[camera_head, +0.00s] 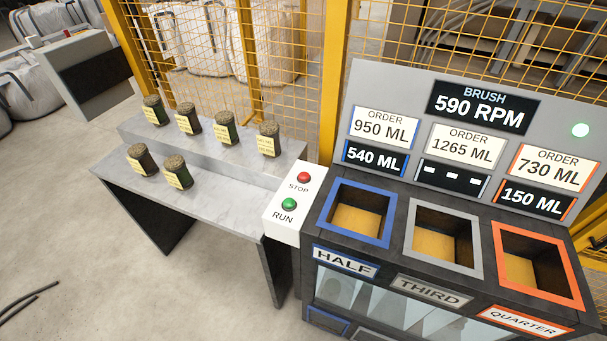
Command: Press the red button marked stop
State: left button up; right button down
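The red button (304,178) sits on a white control box (291,229), with the word STOP printed just below it. A green button (289,204) is on the same box, nearer the front, with RUN below it. The box stands between the grey table and the dark machine. Both buttons are in plain sight with nothing over them. Neither of my grippers shows in the head view. What may be two dark cable-like pieces (28,301) lie at the lower left on the floor.
Several labelled turf rolls (187,118) stand on the stepped grey table (215,205). The machine has blue (387,241), grey and orange (576,290) framed bins, order signs, and a display (482,107) reading BRUSH 590 RPM. Yellow mesh fencing (333,80) stands behind.

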aim_at(304, 176)
jog(key=j+z, duration=0.1)
jog(key=z, duration=0.4)
jog(key=j+z, duration=0.2)
jog(key=j, duration=0.25)
jog(key=j+z, duration=0.15)
jog(key=j, duration=0.3)
jog(key=j+z, duration=0.2)
jog(key=j, duration=0.25)
jog(key=k+j+z, duration=0.2)
jog(key=j, duration=0.25)
jog(key=j+z, duration=0.2)
jog(key=j, duration=0.25)
jog(key=k+j, duration=0.15)
jog(key=j, duration=0.2)
jog(key=k+j, duration=0.1)
jog(key=j, duration=0.3)
jog(key=k+j, duration=0.15)
jog(key=j, duration=0.2)
